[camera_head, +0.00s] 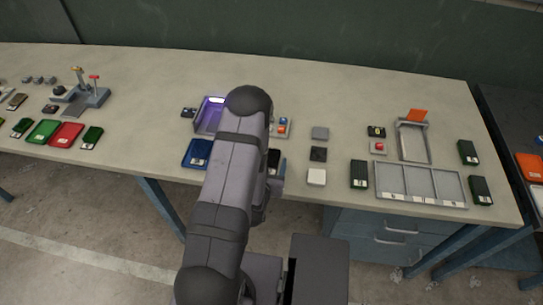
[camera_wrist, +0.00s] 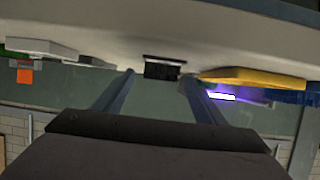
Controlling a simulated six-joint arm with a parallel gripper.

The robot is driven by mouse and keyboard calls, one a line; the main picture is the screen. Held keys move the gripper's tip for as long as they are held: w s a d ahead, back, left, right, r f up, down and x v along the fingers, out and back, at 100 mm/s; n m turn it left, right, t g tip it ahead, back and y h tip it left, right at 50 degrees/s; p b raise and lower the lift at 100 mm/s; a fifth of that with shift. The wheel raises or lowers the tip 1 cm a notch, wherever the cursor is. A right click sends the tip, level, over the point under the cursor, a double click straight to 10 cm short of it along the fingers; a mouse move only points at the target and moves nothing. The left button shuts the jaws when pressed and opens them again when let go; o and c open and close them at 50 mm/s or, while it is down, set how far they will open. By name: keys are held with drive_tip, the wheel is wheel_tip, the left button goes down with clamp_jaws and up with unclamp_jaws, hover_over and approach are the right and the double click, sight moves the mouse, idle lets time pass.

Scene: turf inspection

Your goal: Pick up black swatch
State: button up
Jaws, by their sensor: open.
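The black swatch (camera_head: 318,154) lies flat on the bench, between a grey swatch (camera_head: 320,133) behind it and a white swatch (camera_head: 317,177) in front. My gripper (camera_wrist: 158,76) is open, with its two fingers apart. In the head view my arm hides most of the gripper; it is left of the black swatch. In the wrist view a dark block (camera_wrist: 162,69) shows beyond the gap between the fingertips; I cannot tell which object it is. Nothing is visibly held.
A purple tray (camera_head: 208,112) and a blue tray (camera_head: 196,153) stand left of my arm. A grey divided tray (camera_head: 420,199), a dark green box (camera_head: 359,174) and a frame with an orange flag (camera_head: 417,115) are right of the swatches. Bare bench surrounds the swatches.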

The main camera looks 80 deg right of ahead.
sight(270, 163)
drive_tip(key=shift+d+f, duration=0.15)
drive_tip(key=shift+d, duration=0.2)
drive_tip(key=shift+c, duration=0.6)
drive_tip(key=c, duration=1)
drive_tip(key=shift+r, duration=0.2)
wheel_tip(270, 163, up, 10)
drive_tip(key=b, duration=0.1)
drive_tip(key=shift+f, duration=0.2)
